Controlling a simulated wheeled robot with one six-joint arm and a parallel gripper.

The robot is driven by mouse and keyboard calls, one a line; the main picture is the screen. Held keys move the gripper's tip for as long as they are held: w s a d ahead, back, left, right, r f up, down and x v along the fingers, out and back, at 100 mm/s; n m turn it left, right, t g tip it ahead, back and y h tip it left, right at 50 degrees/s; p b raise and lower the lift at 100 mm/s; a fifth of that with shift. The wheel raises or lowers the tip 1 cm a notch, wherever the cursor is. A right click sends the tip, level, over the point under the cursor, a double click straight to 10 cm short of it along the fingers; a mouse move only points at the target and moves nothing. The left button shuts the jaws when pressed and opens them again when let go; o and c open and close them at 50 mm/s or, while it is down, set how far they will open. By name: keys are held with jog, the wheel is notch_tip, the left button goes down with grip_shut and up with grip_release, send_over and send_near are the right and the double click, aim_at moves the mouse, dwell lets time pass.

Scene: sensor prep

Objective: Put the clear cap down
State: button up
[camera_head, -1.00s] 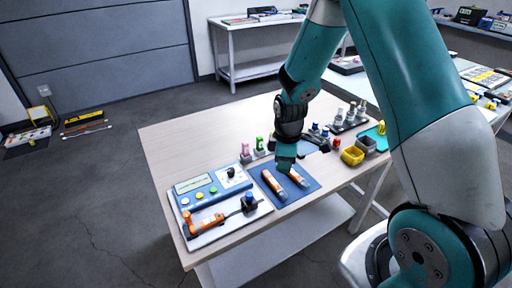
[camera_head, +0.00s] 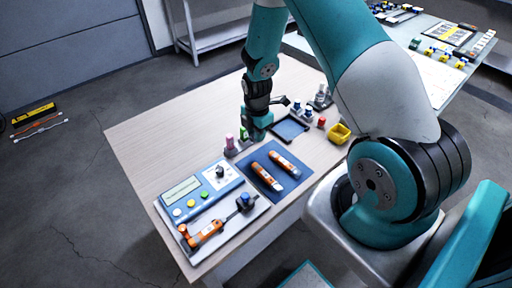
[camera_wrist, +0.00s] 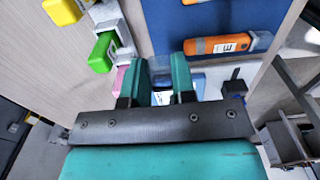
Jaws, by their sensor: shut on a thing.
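My gripper (camera_head: 257,136) is over the table beyond the blue mat (camera_head: 256,175), beside the pink piece (camera_head: 229,140). In the wrist view its two teal fingers (camera_wrist: 161,82) are shut on a small, pale, see-through thing (camera_wrist: 161,98), which looks like the clear cap. The fingers hide part of it, and the head view does not show it. One orange probe also shows in the wrist view (camera_wrist: 230,44).
A panel with a screen and buttons (camera_head: 182,188) and a tray with an orange tool (camera_head: 207,233) are at front left. Green (camera_wrist: 103,52) and yellow (camera_wrist: 62,10) pieces stand in holders. The table's back left is clear.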

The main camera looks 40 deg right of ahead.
aim_at(257, 155)
notch_tip(257, 155, down, 8)
jog(key=shift+p, duration=0.45)
jog(key=shift+f, duration=0.15)
jog(key=o, duration=0.7)
jog(key=shift+o, duration=0.2)
